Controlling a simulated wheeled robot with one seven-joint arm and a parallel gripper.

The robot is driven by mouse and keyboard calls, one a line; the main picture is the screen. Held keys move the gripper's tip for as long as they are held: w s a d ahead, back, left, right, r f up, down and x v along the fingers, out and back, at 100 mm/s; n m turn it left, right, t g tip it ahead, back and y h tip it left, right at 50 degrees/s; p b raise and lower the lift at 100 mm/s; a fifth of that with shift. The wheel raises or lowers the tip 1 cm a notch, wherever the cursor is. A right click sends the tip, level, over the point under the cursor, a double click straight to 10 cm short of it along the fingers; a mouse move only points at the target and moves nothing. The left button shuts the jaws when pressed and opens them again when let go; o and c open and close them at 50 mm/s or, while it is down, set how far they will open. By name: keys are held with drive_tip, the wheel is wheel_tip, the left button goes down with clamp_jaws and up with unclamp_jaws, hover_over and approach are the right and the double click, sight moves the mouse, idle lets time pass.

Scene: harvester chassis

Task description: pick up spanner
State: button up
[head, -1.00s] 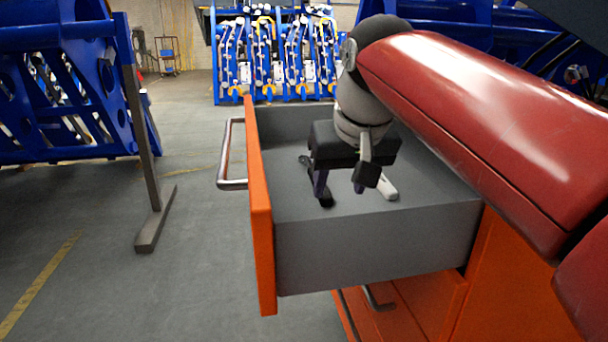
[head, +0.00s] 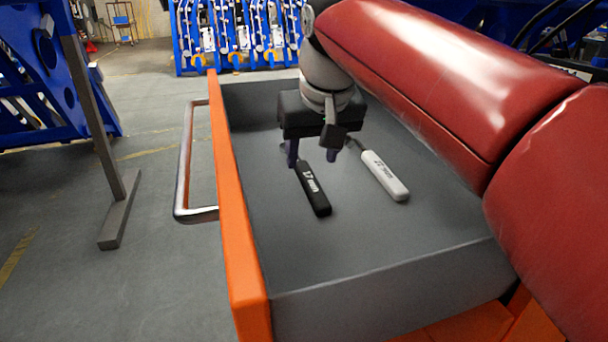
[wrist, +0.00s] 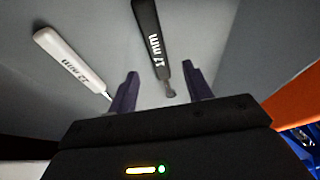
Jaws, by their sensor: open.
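Two spanners lie in an open drawer. One has a black handle marked 17 mm; this black spanner (head: 314,190) also shows in the wrist view (wrist: 158,40). The other, a white spanner (head: 385,177), has a white handle that appears to read 22 mm; it is at the left in the wrist view (wrist: 70,58). My gripper (head: 312,158) is open and empty above the drawer floor, near the metal ends. In the wrist view, the black spanner's metal end is between the fingertips (wrist: 162,80) of my gripper. In the head view, my gripper hides the metal end of the black spanner.
The grey drawer (head: 345,250) has an orange front (head: 238,240) at the left with a metal handle (head: 187,165). Its walls surround the spanners. Blue frames stand on the floor behind and at the left. The drawer floor around the handles is clear.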

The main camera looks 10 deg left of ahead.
sight(309, 177)
drive_tip(key=x, duration=0.6)
drive_tip(key=shift+w+d+f+b, duration=0.1)
drive_tip(key=shift+f+b, duration=0.05)
drive_tip(key=shift+b, duration=0.15)
drive_tip(key=shift+c, duration=0.4)
clamp_jaws()
